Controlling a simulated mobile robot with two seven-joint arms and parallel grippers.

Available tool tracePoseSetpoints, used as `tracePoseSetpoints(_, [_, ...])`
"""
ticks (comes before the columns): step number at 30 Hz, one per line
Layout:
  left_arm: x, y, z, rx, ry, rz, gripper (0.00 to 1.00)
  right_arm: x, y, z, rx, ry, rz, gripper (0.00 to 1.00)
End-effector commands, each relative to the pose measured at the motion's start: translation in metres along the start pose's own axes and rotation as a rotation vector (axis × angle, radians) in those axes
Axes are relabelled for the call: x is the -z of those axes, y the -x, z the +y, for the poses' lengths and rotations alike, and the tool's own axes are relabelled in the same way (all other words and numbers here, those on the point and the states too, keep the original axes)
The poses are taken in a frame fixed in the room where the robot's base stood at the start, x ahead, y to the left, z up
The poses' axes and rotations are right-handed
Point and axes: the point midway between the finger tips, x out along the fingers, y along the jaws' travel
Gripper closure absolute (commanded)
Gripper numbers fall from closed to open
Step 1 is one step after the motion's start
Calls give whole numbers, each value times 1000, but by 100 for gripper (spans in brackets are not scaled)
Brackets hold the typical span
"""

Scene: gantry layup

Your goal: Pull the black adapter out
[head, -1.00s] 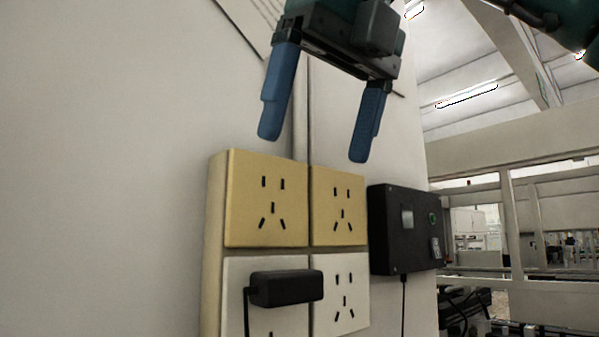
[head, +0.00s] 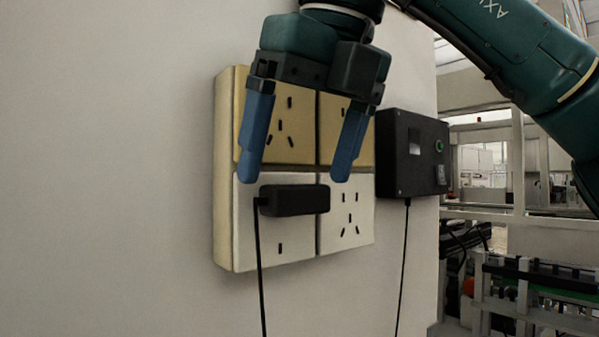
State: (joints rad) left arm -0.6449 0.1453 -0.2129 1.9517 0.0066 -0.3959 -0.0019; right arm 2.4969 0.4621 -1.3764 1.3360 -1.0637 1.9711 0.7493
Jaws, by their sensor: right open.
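The black adapter (head: 300,200) is plugged into the lower-left white socket (head: 280,250) of a four-socket wall panel. Its cable (head: 260,280) hangs down from its left end. My right gripper (head: 298,180) is open and points down. Its two blue fingers come down in front of the panel, one tip near the adapter's upper left and the other near its upper right. I cannot tell whether either fingertip touches the adapter. The gripper body covers parts of the two upper yellow sockets (head: 298,150). My left gripper does not show.
A black box (head: 412,170) with a green ring light is on the wall right of the panel, its cable hanging down. The wall left of the panel is bare. A frame structure with equipment (head: 530,290) stands farther back at the right.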

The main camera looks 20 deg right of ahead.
Motion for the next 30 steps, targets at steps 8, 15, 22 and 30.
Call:
tracePoseSetpoints(8, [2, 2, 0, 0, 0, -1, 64, 0, -20, 0, 0, 0, 1, 15])
tracePoseSetpoints(15, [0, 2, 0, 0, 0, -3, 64, 0, -20, 0, 0, -1, 1, 15])
tracePoseSetpoints(22, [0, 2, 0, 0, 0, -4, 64, 0, -20, 0, 0, 0, 1, 32])
tracePoseSetpoints(30, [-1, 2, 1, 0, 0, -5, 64, 0, -20, 0, 0, 0, 1, 54])
